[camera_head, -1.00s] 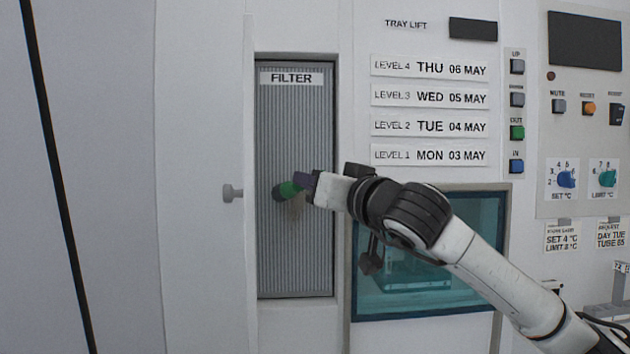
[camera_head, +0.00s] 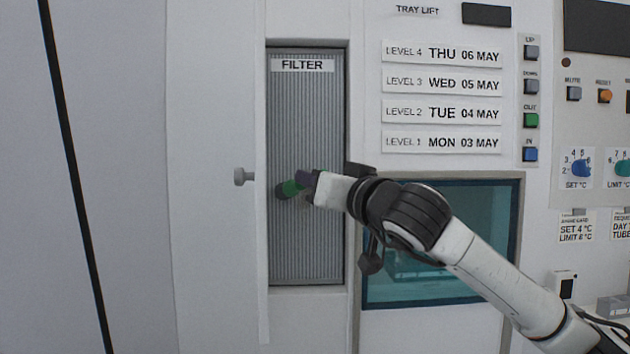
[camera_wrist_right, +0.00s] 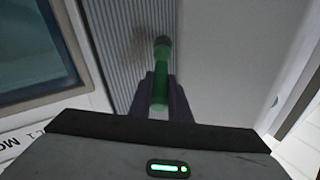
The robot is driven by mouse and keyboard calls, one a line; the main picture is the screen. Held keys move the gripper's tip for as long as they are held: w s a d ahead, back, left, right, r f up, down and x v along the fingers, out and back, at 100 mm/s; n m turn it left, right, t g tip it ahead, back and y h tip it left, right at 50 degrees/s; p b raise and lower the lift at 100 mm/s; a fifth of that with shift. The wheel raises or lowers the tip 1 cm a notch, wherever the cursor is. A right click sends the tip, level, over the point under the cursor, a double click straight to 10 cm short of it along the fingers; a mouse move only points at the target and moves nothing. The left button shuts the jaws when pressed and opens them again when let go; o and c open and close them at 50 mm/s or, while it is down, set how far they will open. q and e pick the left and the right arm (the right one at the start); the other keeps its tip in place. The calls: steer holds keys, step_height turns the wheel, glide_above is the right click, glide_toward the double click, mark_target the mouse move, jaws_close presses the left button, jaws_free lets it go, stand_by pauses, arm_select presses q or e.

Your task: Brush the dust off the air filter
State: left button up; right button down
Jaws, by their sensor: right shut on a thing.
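The air filter (camera_head: 306,120) is a tall grey ribbed panel labelled FILTER, set in a frame in the white wall. My right gripper (camera_head: 303,182) is in front of its lower half, shut on a brush with a green handle (camera_head: 288,189). A brownish dust smudge (camera_wrist_right: 140,42) shows on the ribs beside the head. I cannot tell whether the bristles touch the filter. My left gripper is out of view.
A grey knob (camera_head: 243,176) sticks out left of the filter. A teal window (camera_head: 440,285) lies to the right, behind my right arm. Tray lift labels (camera_head: 442,112), buttons (camera_head: 530,120) and dials (camera_head: 581,168) fill the wall further right.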

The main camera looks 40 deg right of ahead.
steer(key=shift+d, duration=0.2)
steer(key=shift+s+d+b, duration=0.3)
steer(key=shift+s+d, duration=0.2)
steer(key=shift+d, duration=0.3)
steer(key=shift+s+d+b, duration=0.3)
steer(key=shift+s+d, duration=0.15)
steer(key=shift+d, duration=0.2)
steer(key=shift+a, duration=0.1)
